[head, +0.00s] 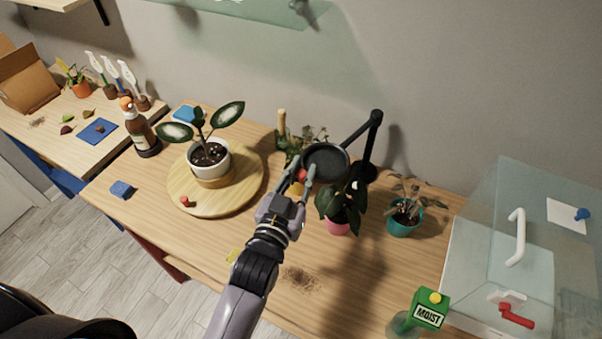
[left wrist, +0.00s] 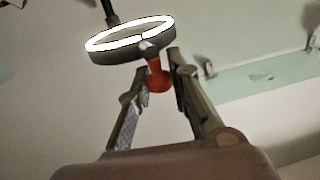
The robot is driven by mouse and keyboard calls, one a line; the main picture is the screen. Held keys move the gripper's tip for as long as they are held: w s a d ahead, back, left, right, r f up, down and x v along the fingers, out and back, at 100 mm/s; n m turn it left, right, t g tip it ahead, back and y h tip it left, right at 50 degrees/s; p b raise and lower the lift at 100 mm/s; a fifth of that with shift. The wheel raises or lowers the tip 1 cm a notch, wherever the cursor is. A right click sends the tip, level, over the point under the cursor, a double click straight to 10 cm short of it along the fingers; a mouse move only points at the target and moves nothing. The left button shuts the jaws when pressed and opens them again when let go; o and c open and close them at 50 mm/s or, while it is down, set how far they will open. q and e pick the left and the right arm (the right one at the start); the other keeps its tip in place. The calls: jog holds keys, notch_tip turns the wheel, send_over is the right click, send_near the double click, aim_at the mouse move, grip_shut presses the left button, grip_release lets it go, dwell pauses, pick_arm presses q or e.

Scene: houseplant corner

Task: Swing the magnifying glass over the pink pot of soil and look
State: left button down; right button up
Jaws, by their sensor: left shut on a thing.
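The magnifying glass (head: 326,160) is a dark round lens head on a jointed black arm, with its base behind the pink pot. Its lit ring (left wrist: 130,40) and red knob (left wrist: 159,79) show in the left wrist view. My left gripper (head: 302,178) is shut on the red knob at the lens's near left edge; the fingers (left wrist: 158,72) flank the knob. The pink pot (head: 338,228) holds a dark-leaved plant (head: 342,204) that hides its soil. The lens appears up and left of this pot in the head view. My right gripper is not in view.
A teal pot (head: 404,226) stands right of the pink pot, near a clear cabinet (head: 500,250). A white pot (head: 209,172) stands on a round wooden board (head: 240,192) at left. A green MOIST meter (head: 430,312) is at front right. Spilled soil (head: 301,279) lies in front.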

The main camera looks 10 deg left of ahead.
pick_arm(q)
jog(key=c, duration=1.5)
grip_release()
jog(key=s, duration=0.4)
jog(key=s+a, duration=0.1)
jog(key=s, duration=0.7)
jog(key=shift+a, duration=0.25)
